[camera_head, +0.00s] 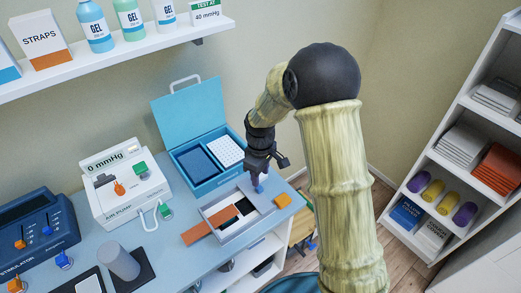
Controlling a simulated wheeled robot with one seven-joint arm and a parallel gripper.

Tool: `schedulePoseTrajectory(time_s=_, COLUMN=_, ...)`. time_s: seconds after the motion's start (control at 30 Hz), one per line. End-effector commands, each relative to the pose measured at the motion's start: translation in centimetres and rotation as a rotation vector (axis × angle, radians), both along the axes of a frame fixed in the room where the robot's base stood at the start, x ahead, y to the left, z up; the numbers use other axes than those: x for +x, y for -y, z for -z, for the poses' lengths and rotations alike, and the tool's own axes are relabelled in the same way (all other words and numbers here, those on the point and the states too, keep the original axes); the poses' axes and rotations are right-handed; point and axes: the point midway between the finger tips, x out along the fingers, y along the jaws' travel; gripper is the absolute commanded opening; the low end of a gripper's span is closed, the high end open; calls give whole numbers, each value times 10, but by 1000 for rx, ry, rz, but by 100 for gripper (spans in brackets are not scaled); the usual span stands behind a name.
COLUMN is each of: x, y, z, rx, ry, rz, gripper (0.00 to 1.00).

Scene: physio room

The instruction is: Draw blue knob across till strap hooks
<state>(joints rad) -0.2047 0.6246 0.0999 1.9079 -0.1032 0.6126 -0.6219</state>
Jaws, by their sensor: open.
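My gripper (259,173) is open, pointing down over the right part of a shallow grey tray-like fixture (262,198). A small blue knob (259,187) shows just below the fingers. It looks to be at or between the fingertips, but I cannot tell whether they touch it. A brown strap (197,232) sticks out of the fixture's left side, with dark and orange-brown patches inside the frame. An orange block (283,200) sits at the fixture's right end. Any hook is too small to make out.
Behind stands an open blue case (190,105) with its lid raised. Left are a white air pump (125,185) reading 0 mmHg, a blue stimulator (35,235) and a grey cylinder (119,262). A wall shelf (120,65) hangs above; a white rack (440,165) stands right.

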Motion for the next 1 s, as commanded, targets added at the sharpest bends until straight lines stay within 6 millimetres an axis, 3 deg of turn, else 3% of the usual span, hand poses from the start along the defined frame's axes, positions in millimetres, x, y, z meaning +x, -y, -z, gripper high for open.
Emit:
schedulePoseTrajectory(time_s=0.5, x=1, y=0, z=-101, rx=2, ry=5, rz=0, gripper=42)
schedulePoseTrajectory(time_s=0.7, x=0, y=0, z=-118, rx=1, ry=3, rz=1, gripper=42)
schedulePoseTrajectory(time_s=1.0, x=0, y=0, z=-118, rx=0, ry=1, rz=1, gripper=42)
